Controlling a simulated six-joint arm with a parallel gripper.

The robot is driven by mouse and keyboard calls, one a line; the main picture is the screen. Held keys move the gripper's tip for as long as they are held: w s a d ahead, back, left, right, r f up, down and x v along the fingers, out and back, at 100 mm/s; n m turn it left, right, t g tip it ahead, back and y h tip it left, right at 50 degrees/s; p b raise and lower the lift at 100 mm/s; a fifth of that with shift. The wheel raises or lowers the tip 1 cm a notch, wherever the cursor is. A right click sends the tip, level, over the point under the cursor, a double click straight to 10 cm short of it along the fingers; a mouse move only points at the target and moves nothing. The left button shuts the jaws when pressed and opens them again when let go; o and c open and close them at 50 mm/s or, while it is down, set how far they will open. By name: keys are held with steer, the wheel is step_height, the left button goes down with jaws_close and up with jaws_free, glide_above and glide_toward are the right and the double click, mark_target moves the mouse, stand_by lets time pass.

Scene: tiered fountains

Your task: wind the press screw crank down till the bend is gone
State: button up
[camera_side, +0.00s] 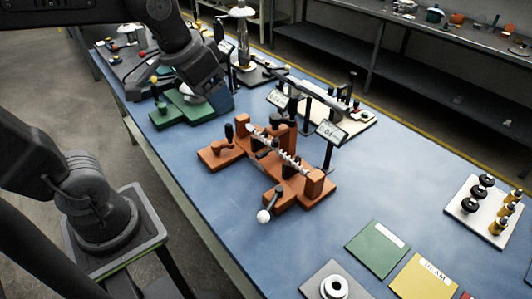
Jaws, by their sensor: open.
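An orange-brown press fixture (290,192) stands mid-table. A pale ridged rod (278,147) lies slantwise across its blocks; I cannot make out a bend at this size. A crank with a white ball knob (263,216) sticks out at the fixture's front, its dark arm running back to the body. A black upright handle (229,132) stands at the left end. A small display (331,131) on a post stands behind the fixture; its digits are too small to read surely. My gripper (212,92) is open, above the green fixture, back and left of the press, apart from the crank. Its fingertips are hard to make out.
A green fixture (182,109) stands at the back left. Another device on a pale base (352,124) with its own display (278,98) stands behind the press. Green (377,248) and yellow (424,276) plates lie front right.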

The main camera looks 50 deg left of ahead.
steer(key=s+f+t, duration=0.1)
steer(key=s+f, duration=0.2)
steer(key=s, duration=0.2)
steer(key=shift+s+d, duration=0.2)
stand_by(1.6)
steer(key=w+r+g, duration=0.2)
steer(key=w+r, duration=0.3)
steer(key=w, duration=0.3)
steer(key=g, duration=0.3)
glide_above(294, 97)
steer(key=f, duration=0.4)
steer(key=shift+s, duration=0.3)
steer(key=shift+w+f+g, duration=0.3)
steer(key=shift+w+f, duration=0.05)
steer(key=shift+f, duration=0.05)
step_height(294, 97, down, 10)
jaws_close()
